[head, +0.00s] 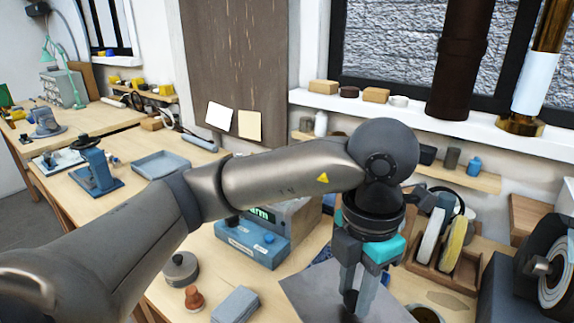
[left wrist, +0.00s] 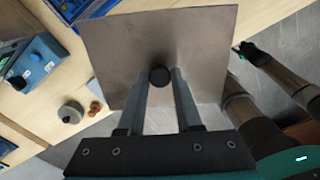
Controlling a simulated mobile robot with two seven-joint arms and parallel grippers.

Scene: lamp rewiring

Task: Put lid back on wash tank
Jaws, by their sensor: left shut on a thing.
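The lid is a flat, square grey metal plate (head: 312,291) with a black round knob, and it shows large in the left wrist view (left wrist: 120,50). My left gripper (head: 357,302) is shut on the knob (left wrist: 159,76), with the plate beyond its fingertips. A blue edge (left wrist: 88,9) shows past the plate's far left corner in the left wrist view. It may be the wash tank, but the lid hides most of it. My right gripper (left wrist: 241,49) shows small and dark beside the plate; its jaws are unclear.
A blue box (head: 250,243) with a grey machine behind it stands left of the lid. A round grey pot (head: 180,270), a brown knobbed piece (head: 193,298) and a grey-blue block (head: 235,305) lie nearer. A wooden rack (head: 450,265) and a grinding wheel (head: 553,262) stand at right.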

